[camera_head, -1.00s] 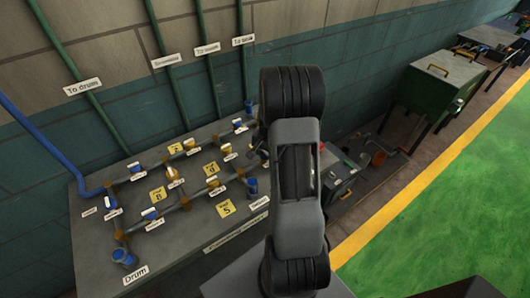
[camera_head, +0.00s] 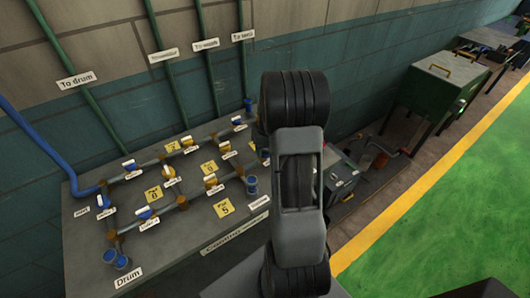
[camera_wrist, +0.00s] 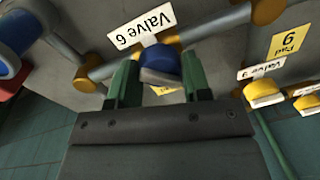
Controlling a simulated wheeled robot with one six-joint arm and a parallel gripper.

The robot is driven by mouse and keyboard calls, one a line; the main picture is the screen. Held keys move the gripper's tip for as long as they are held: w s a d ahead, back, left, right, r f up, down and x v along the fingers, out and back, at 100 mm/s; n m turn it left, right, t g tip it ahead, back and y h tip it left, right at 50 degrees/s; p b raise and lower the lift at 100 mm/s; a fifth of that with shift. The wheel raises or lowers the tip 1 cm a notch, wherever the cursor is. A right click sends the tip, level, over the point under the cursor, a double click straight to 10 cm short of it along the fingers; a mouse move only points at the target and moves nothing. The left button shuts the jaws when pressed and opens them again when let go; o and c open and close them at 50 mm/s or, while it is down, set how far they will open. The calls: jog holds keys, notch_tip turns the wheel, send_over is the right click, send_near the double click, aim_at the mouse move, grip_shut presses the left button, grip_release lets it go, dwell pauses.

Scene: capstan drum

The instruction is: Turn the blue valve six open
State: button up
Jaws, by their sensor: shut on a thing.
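Blue valve six (camera_wrist: 160,62) is near the middle of the wrist view, a blue knob with a pale front face. Its white label "Valve 6" (camera_wrist: 141,28) is just above it, and grey pipe runs beside it. My gripper (camera_wrist: 160,76) has its two green fingers on either side of the valve handle and is shut on it. In the head view my arm covers the gripper, and I cannot make out valve six clearly there.
The grey panel (camera_head: 185,245) carries several blue and yellow valves, pipes and yellow pad labels. Valve 9 (camera_wrist: 262,93) is yellow, to the right in the wrist view. A green cabinet (camera_head: 440,85) stands farther right. The green floor (camera_head: 450,220) is clear.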

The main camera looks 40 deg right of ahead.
jog(key=n+b, duration=0.1)
jog(key=n, duration=0.3)
jog(key=shift+n, duration=0.3)
jog(key=n+b, duration=0.1)
jog(key=n, duration=0.3)
jog(key=shift+w+n+g, duration=0.1)
jog(key=shift+n+g, duration=0.2)
jog(key=o, duration=0.9)
jog(key=shift+r, duration=0.1)
notch_tip(320, 180, up, 14)
jog(key=d, duration=0.1)
jog(key=shift+w, duration=0.25)
jog(key=shift+f, duration=0.2)
dwell(0.4)
